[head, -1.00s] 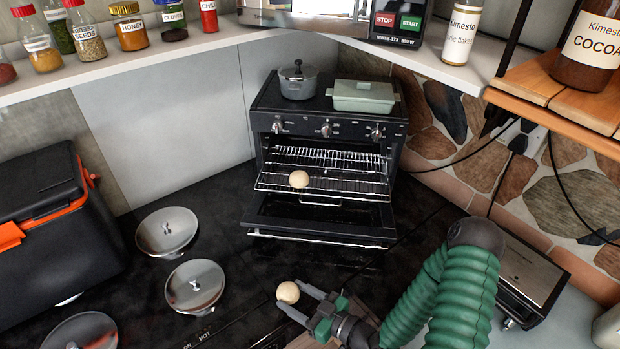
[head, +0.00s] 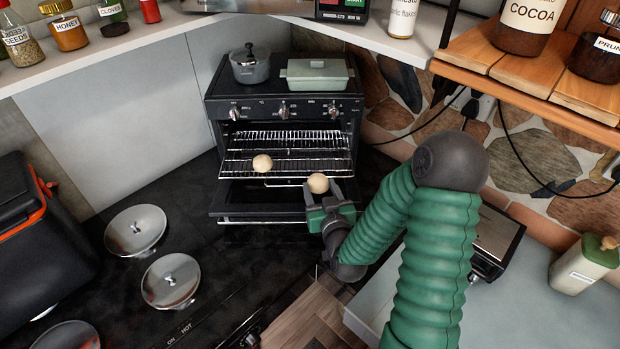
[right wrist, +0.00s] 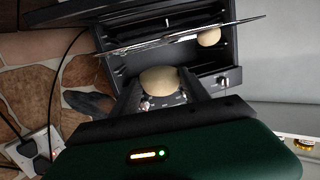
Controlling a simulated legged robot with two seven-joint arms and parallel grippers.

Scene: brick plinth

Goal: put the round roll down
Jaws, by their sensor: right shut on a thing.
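My right gripper (head: 326,203) is shut on a round, pale tan roll (head: 318,183), held at its fingertips in front of the small black oven (head: 285,110). In the right wrist view the held roll (right wrist: 160,80) sits between the fingers, with the oven rack beyond it. The oven is open, and its wire rack (head: 300,166) is pulled out. A second round roll (head: 262,163) lies on the rack's front left part; it also shows in the right wrist view (right wrist: 209,37). The held roll appears close to the rack's front edge; I cannot tell if it touches. My left gripper is not in view.
A grey pot (head: 250,68) and a pale green lidded dish (head: 318,75) stand on the oven. Metal lids (head: 171,281) lie on the dark counter at left, near a black and orange box (head: 35,235). The rack's right part looks free.

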